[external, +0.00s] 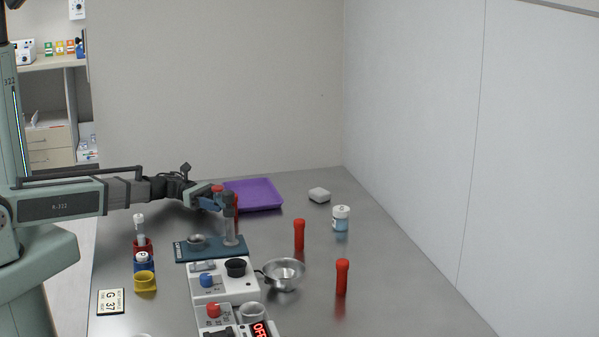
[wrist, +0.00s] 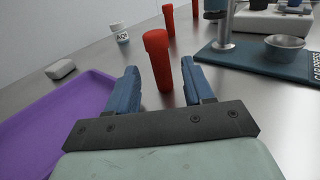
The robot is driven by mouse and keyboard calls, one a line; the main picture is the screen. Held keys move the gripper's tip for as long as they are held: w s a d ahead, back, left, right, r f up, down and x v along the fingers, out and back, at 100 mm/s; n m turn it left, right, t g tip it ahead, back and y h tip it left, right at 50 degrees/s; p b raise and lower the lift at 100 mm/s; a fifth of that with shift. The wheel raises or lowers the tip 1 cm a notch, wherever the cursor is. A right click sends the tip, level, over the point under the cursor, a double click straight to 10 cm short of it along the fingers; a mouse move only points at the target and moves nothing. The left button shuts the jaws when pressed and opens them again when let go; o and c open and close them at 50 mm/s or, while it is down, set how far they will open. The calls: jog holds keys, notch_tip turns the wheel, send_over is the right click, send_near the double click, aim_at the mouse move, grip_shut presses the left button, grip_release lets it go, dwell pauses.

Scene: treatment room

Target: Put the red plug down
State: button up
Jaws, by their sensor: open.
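A red plug (wrist: 158,62) with a wider top stands on the metal table, in front of my gripper in the wrist view. My gripper (wrist: 160,70) is open, its blue fingers on either side of the plug, with clear gaps to both. The plug's foot appears to rest on the table. In the external view this plug (external: 236,201) is partly hidden behind the press column, and my gripper (external: 212,202) is beside it. Two more red plugs stand upright on the table to the right, one nearer the middle (external: 299,236) and one closer to the front (external: 342,277).
A purple tray (external: 258,195) lies close to my gripper. A blue-based cap press (external: 210,251) with a metal cup is in front. A white control box (external: 224,285), metal bowl (external: 284,275), labelled jar (external: 341,219) and small white box (external: 319,195) stand around. The right side is fairly clear.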

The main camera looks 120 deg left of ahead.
jog(key=s, duration=0.2)
jog(key=shift+s+a+r, duration=0.1)
jog(key=shift+s+r, duration=0.15)
jog(key=shift+s, duration=0.15)
notch_tip(320, 180, up, 7)
jog(key=shift+w, duration=0.15)
jog(key=shift+o, duration=0.8)
jog(key=shift+r, duration=0.25)
jog(key=shift+f, duration=0.1)
jog(key=s+d+f+n+y, duration=0.1)
jog(key=f+y, duration=0.1)
jog(key=s+d+f+n+y, duration=0.1)
jog(key=f, duration=0.2)
jog(key=s+d+f+n+y, duration=0.1)
jog(key=s+f+y, duration=0.1)
jog(key=shift+d+f+n+g+y, duration=0.15)
jog(key=shift+f+n+g+y, duration=0.05)
jog(key=shift+n+g+y, duration=0.1)
jog(key=x, duration=0.7)
jog(key=shift+f, duration=0.1)
jog(key=shift+x, duration=3.4)
jog(key=shift+d, duration=0.1)
